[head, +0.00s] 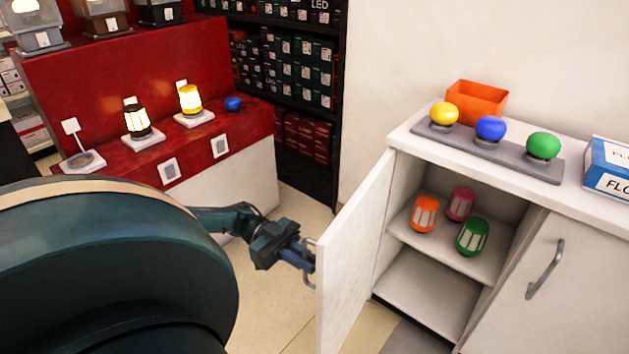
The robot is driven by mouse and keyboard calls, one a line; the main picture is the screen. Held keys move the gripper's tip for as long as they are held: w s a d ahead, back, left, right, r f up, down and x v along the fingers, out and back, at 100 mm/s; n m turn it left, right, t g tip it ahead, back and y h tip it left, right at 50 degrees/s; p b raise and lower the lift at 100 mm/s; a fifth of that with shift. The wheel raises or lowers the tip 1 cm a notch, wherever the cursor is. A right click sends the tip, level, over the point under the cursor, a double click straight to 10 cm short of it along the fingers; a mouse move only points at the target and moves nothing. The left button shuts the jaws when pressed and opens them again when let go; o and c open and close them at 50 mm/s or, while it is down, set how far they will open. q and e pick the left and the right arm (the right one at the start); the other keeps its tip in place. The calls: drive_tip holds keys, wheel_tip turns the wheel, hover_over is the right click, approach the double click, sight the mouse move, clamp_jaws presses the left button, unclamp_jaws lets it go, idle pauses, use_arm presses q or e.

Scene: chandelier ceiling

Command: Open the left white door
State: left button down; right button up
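The left white door (353,258) of the white cabinet stands swung open, its inner face turned toward the shelves. Its grey handle (311,244) shows at the door's left edge, on the outer side. My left gripper (303,259) is at this handle, with its fingertips at or against it. I cannot tell whether the fingers are closed around the handle. My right gripper is not in view.
The cabinet's right door (540,285) is closed. Inside, orange (424,214), pink (460,204) and green (472,237) lanterns stand on a shelf (448,252). Coloured balls, an orange bin (476,100) and a blue-white box (608,168) are on top. A red display (130,80) stands left.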

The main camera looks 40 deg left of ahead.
use_arm(q)
drive_tip(key=shift+a, duration=0.45)
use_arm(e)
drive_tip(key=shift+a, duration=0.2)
use_arm(q)
drive_tip(key=c, duration=1.6)
unclamp_jaws()
drive_tip(key=shift+c, duration=0.2)
drive_tip(key=s+a+b, duration=0.2)
drive_tip(key=a+b, duration=0.1)
drive_tip(key=a, duration=1)
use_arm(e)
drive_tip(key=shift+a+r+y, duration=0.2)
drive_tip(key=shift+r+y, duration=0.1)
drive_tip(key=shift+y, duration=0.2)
use_arm(q)
drive_tip(key=shift+s, duration=0.1)
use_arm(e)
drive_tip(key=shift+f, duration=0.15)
